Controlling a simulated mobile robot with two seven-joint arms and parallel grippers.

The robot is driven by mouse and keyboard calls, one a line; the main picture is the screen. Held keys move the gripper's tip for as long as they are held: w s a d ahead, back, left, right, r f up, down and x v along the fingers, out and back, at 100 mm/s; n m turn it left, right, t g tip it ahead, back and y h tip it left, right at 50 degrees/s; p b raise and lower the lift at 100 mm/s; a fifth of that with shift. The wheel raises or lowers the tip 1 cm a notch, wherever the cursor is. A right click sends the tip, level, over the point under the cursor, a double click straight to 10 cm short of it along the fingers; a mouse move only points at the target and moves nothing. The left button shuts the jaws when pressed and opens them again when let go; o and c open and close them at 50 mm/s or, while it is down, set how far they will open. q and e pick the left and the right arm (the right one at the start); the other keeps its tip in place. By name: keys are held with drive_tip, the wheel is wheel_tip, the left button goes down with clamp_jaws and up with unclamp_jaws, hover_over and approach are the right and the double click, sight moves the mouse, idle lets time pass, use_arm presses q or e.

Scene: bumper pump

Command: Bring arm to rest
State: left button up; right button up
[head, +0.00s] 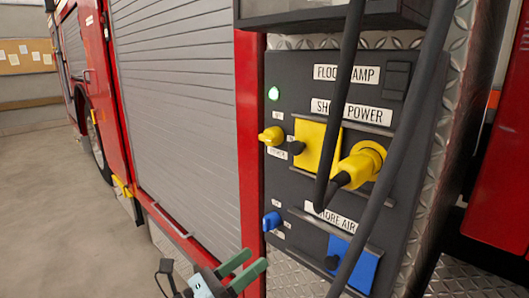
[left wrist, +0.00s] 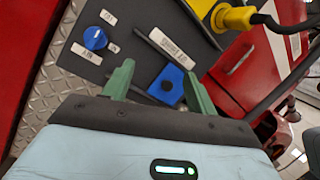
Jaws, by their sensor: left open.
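My left gripper (head: 241,268) is low in the head view, in front of the truck's side and below the blue knob. Its green fingers stand apart with nothing between them. In the left wrist view the open fingers (left wrist: 158,88) point toward the dark control panel (left wrist: 130,45). The right gripper is not in view. In the head view the panel (head: 290,175) carries a yellow plug (head: 357,168) seated in the shore power socket, with a black cable. The blue shore air cover (head: 352,265) is below it. A blue knob (head: 271,221) and a yellow knob (head: 271,136) are at the left.
Black cables (head: 400,130) hang across the front of the panel. The red fire truck with its grey roller shutter (head: 180,90) fills the middle. A green light (head: 273,93) is lit. Open concrete floor (head: 60,200) lies at the left.

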use_arm(q)
drive_tip(key=s+a+f+n+t+y+p, duration=0.2)
drive_tip(key=s+a+f+n+y, duration=0.4)
drive_tip(key=f+n, duration=0.55)
drive_tip(key=s+a+f+n+t+y+p, duration=0.15)
drive_tip(key=s+a+f+n+y, duration=0.6)
drive_tip(key=n, duration=0.75)
drive_tip(key=s+a+f+n+g+p, duration=0.1)
drive_tip(key=s+f+n+g, duration=0.1)
drive_tip(key=s+f+n, duration=0.2)
drive_tip(key=s+a+f+n+g+y+p, duration=0.1)
drive_tip(key=s+f+n+g, duration=0.2)
drive_tip(key=s, duration=0.8)
drive_tip(key=s+a+f+n+g+y, duration=0.1)
drive_tip(key=s+f+n+g, duration=0.1)
drive_tip(key=s+f+n, duration=0.4)
drive_tip(key=shift+s+a+p, duration=0.15)
drive_tip(key=shift+s+p, duration=0.25)
drive_tip(key=shift+s, duration=0.4)
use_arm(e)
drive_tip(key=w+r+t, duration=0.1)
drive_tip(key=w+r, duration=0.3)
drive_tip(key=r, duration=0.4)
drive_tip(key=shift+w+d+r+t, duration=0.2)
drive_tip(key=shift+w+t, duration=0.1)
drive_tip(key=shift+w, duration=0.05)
use_arm(q)
drive_tip(key=shift+c, duration=0.2)
